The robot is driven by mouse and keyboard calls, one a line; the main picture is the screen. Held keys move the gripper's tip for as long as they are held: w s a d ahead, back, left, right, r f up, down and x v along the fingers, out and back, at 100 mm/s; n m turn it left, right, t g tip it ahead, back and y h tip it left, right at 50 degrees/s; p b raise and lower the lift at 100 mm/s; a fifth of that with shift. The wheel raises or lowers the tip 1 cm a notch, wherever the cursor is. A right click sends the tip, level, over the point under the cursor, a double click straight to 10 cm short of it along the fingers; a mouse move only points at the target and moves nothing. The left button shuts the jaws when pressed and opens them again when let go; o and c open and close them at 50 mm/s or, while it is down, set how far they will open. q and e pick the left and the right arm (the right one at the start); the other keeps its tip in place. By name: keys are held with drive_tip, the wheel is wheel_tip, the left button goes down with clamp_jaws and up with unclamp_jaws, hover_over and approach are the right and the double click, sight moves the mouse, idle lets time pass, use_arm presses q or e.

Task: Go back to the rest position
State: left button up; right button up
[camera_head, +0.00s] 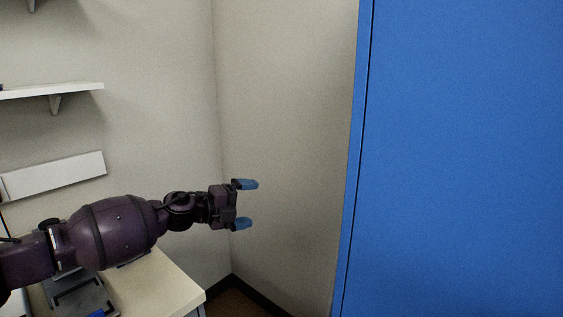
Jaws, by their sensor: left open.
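My left gripper (246,204) is at the middle of the head view, on my left arm reaching in from the left. Its two blue fingertips are spread apart, one above the other, with nothing between them. It is held out past the bench corner, in front of the pale wall corner. My right gripper is not in this view.
A pale bench (172,283) lies below my left arm, with a dark grey device (85,297) partly hidden by the arm. A tall blue cabinet (465,160) fills the right side. A white shelf (60,90) is on the left wall.

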use_arm(q)
drive_tip(key=s+d+f+n+t+y, duration=0.2)
drive_tip(key=s+f+n+t, duration=0.5)
drive_tip(key=n, duration=0.4)
drive_tip(key=s+a+f+n+g+y, duration=0.1)
drive_tip(key=s+a+f+n+y, duration=0.3)
drive_tip(key=s+f, duration=0.5)
drive_tip(key=s+a+f+n+g+y, duration=0.1)
drive_tip(key=s+a+f+n+y, duration=0.3)
drive_tip(key=s+a+f+n, duration=0.4)
drive_tip(key=s+a+f+n+g+y, duration=0.2)
drive_tip(key=s+a+f+n, duration=0.4)
drive_tip(key=s, duration=1.1)
drive_tip(key=a+f+y, duration=0.1)
drive_tip(key=a+f, duration=0.2)
drive_tip(key=f, duration=0.1)
drive_tip(key=shift+s+f+y, duration=0.15)
drive_tip(key=shift+s+y, duration=0.15)
drive_tip(key=shift+y, duration=0.1)
